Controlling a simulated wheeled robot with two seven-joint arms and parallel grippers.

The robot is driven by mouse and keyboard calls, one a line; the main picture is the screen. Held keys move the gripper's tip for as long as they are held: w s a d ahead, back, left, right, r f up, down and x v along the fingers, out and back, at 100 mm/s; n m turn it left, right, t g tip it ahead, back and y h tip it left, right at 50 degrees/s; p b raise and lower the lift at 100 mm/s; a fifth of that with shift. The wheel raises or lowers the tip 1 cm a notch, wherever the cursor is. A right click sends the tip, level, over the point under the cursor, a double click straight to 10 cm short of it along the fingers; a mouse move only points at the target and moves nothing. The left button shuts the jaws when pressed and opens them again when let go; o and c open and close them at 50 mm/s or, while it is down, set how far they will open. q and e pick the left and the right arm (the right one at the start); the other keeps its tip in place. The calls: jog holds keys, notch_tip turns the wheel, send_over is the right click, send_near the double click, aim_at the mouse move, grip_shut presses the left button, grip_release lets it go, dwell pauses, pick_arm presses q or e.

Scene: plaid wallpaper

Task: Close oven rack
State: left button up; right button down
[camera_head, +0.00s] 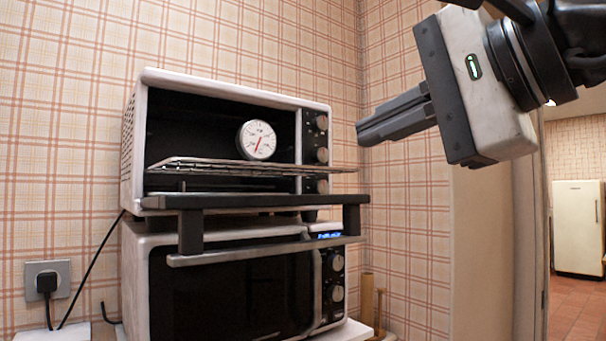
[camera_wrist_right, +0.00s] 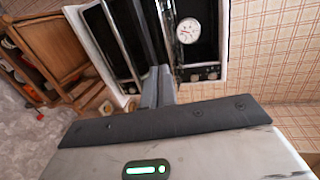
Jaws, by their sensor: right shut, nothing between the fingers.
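The white toaster oven (camera_head: 228,87) stands on top of another appliance, with its door (camera_head: 262,201) folded down and open. The wire oven rack (camera_head: 235,165) sticks out of the front of the cavity. A round dial thermometer (camera_head: 257,140) is inside, above the rack; the dial also shows in the right wrist view (camera_wrist_right: 189,31). My right gripper (camera_head: 360,133) is shut and empty, in the air to the right of the oven, level with its knobs and apart from the rack. In the right wrist view its fingers (camera_wrist_right: 157,72) point toward the oven. My left gripper is not in view.
A microwave (camera_head: 235,285) with its own handle and knobs sits beneath the oven. A wall socket (camera_head: 47,281) with a plugged-in cable is at the left. A plaid wall is close behind. A doorway opens at the right, with a fridge (camera_head: 578,228) beyond.

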jog(key=p, duration=0.3)
send_near(288, 166)
jog(key=shift+t, duration=0.4)
jog(key=x, duration=0.5)
jog(key=shift+w+a+f, duration=0.15)
jog(key=shift+a+f, duration=0.05)
jog(key=shift+a, duration=0.15)
jog(key=shift+w+a+f, duration=0.15)
jog(key=shift+w+a, duration=0.15)
jog(key=shift+w, duration=0.1)
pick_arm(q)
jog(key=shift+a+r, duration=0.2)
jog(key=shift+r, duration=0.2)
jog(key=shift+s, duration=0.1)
